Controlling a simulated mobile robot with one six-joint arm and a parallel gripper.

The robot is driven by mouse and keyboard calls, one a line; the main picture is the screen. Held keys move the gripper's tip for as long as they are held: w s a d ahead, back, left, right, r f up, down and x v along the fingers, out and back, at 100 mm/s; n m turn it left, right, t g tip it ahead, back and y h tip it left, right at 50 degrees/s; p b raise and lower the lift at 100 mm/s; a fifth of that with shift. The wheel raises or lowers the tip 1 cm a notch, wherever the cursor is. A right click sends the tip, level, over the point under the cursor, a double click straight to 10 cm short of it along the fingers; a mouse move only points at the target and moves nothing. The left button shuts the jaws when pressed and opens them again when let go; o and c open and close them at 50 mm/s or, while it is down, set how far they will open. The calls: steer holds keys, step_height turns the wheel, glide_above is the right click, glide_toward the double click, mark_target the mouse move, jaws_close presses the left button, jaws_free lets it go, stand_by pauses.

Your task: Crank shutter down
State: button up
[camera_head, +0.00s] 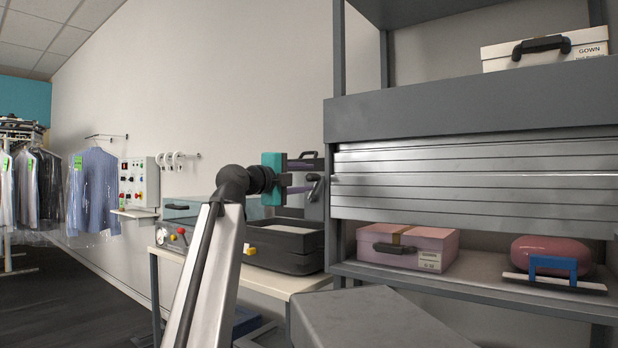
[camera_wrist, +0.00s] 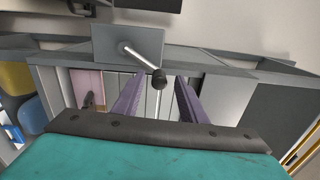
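The grey slatted shutter (camera_head: 475,182) hangs partway down the shelf front, and its lower edge leaves the bay beneath open. The crank (camera_head: 315,187) is at the rack's left side. In the wrist view the crank's metal arm (camera_wrist: 136,58) runs from a grey plate (camera_wrist: 110,38) to a dark round knob. My gripper (camera_head: 301,176), teal with purple fingers, points at the crank. In the wrist view my gripper (camera_wrist: 159,80) is open, with the knob appearing between the fingertips. A gap shows on both sides of the knob; I cannot tell how deep it sits.
A pink box (camera_head: 408,247) and a red rounded item with a blue handle (camera_head: 552,265) stand on the shelf below the shutter. A white box (camera_head: 545,48) is on top. A table with a black case (camera_head: 285,246) stands left of the rack. Bagged garments (camera_head: 92,190) hang far left.

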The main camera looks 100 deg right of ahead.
steer(key=p+v, duration=0.2)
steer(key=v, duration=0.9)
steer(key=shift+w, duration=0.1)
